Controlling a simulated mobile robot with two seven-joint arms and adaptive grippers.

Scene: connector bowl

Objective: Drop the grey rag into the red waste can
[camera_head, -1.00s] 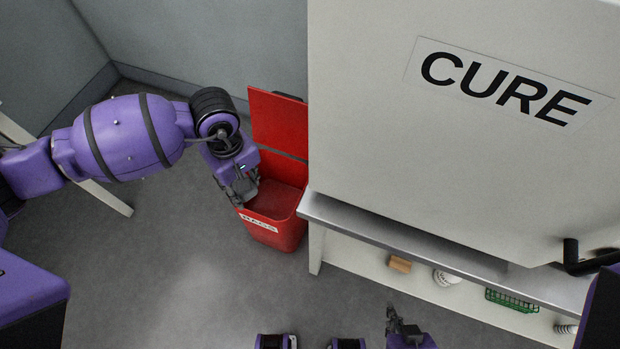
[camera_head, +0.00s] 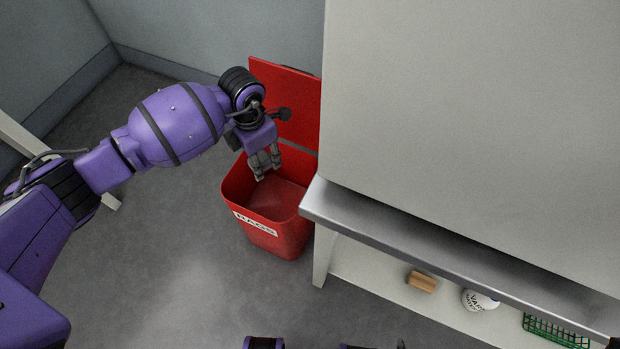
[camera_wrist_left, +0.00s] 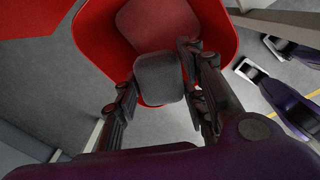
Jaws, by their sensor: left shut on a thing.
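The red waste can (camera_head: 272,238) stands on the floor beside the white cabinet, its lid (camera_head: 283,100) raised at the back and a RAGS label on its front. My left gripper (camera_head: 265,172) points down over the can's open mouth. In the left wrist view, my left gripper (camera_wrist_left: 158,85) is shut on the grey rag (camera_wrist_left: 158,76), a small dark grey piece between the fingers, with the can's red rim (camera_wrist_left: 88,38) and inside behind it. The rag is hard to make out in the head view. My right gripper is not clearly in view.
The cabinet's steel-edged ledge (camera_head: 420,250) juts out just right of the can. A shelf under it holds a brown block (camera_head: 422,281), a white round container (camera_head: 480,299) and a green basket (camera_head: 555,330). The grey floor left of the can is clear.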

